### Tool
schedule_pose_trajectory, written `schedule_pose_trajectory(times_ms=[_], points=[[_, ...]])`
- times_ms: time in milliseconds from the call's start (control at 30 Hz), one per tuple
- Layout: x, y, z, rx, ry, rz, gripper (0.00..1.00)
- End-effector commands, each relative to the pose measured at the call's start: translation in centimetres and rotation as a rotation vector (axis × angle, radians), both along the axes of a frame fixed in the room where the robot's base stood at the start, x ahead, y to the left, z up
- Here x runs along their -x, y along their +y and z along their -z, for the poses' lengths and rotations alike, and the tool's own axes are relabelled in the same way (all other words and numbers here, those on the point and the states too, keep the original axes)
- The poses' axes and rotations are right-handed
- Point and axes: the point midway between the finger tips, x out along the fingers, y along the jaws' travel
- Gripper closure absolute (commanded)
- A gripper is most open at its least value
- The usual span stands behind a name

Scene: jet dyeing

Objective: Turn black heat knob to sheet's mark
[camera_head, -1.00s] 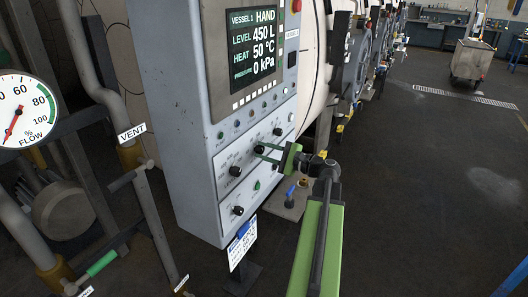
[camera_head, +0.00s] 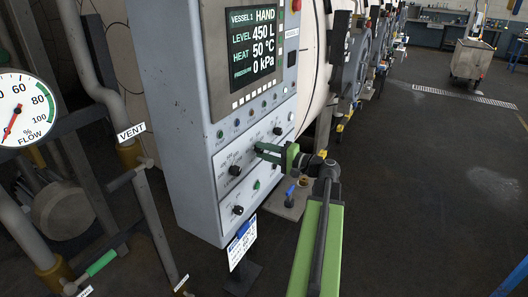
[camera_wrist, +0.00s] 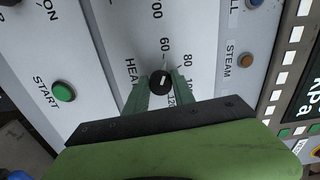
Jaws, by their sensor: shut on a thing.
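The black heat knob (camera_wrist: 161,82) sits between the two green fingers of my gripper (camera_wrist: 160,92) in the wrist view. The gripper is shut on it. A short white line shows on the knob's face. Dial numbers 60, 80, 100 and 120 curve around it, and part of the word HEAT shows beside it. In the head view my gripper (camera_head: 262,148) reaches the panel front and hides the knob. The white sheet (camera_head: 242,246) hangs from a blue clip below the panel's lower corner; its print is too small to read.
The control panel's screen (camera_head: 253,45) reads HAND, 450 L, HEAT 50 °C, 0 kPa. Other black knobs (camera_head: 235,170) stand left of and below my gripper. A green START button (camera_wrist: 63,92) and an orange STEAM button (camera_wrist: 246,60) flank the knob. Open floor lies right.

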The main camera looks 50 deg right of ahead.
Motion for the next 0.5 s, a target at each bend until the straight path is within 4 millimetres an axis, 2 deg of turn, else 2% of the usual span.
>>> schedule_pose_trajectory(times_ms=[200,500], points=[[0.01,0.03,0.11,0.104,-0.024,-0.001,1.00],[0.00,0.04,0.13,0.166,-0.039,-0.001,1.00]])
